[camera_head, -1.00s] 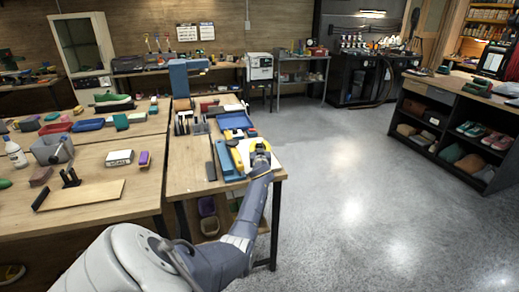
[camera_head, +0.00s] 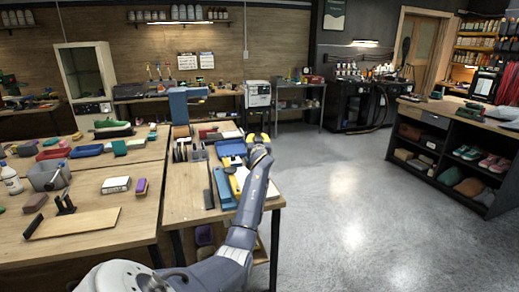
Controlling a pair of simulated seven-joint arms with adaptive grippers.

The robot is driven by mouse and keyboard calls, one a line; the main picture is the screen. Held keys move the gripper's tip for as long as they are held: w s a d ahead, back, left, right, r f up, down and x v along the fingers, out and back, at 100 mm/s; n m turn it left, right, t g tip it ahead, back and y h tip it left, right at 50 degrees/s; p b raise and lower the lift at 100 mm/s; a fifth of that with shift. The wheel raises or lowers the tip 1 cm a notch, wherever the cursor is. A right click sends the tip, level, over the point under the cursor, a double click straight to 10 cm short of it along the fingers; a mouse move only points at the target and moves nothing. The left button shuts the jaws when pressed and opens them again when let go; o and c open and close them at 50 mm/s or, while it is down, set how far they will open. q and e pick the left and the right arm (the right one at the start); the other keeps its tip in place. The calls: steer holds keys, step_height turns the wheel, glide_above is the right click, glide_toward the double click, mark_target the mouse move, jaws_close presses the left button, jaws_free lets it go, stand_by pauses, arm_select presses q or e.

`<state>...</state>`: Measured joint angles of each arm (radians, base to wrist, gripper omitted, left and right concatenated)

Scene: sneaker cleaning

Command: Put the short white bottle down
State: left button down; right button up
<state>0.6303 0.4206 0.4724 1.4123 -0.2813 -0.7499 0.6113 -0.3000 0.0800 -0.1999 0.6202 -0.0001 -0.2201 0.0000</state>
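I cannot make out a short white bottle at the gripper. A white bottle (camera_head: 11,182) stands upright at the left edge of the left table, far from the gripper. My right gripper is not in view.
A blue tray (camera_head: 231,148) and blue and yellow items lie just left of my forearm. A grey bin (camera_head: 47,178), a white box (camera_head: 116,185) and a wooden board (camera_head: 75,223) are on the left table. Open floor (camera_head: 340,200) lies to the right.

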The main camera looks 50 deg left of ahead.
arm_select(q)
steer(key=shift+r, duration=0.6)
steer(key=d+r+m+t+h, duration=0.1)
steer(key=d+r+t, duration=0.1)
steer(key=d+r, duration=0.7)
steer(key=s+d+f+m+t+h, duration=0.1)
steer(key=d+f+m+h, duration=0.1)
steer(key=d, duration=0.8)
steer(key=s+d+f+m+t+h, duration=0.1)
steer(key=d+f+m+t+h, duration=0.15)
steer(key=d, duration=0.75)
steer(key=s+d+f+m+t+h, duration=0.1)
steer(key=s+d+f+m+h, duration=0.15)
steer(key=s+d+f, duration=0.6)
steer(key=s+d+f+m+h, duration=0.1)
steer(key=s+d+f+h, duration=0.2)
steer(key=d, duration=1.1)
steer(key=s+d+f+m+h, duration=0.1)
steer(key=s+d+f+h, duration=0.2)
steer(key=s+d+f, duration=0.3)
steer(key=s+f, duration=0.2)
steer(key=s, duration=0.2)
steer(key=shift+s+d+f, duration=0.2)
steer(key=shift+d+f, duration=0.1)
steer(key=shift+d, duration=0.05)
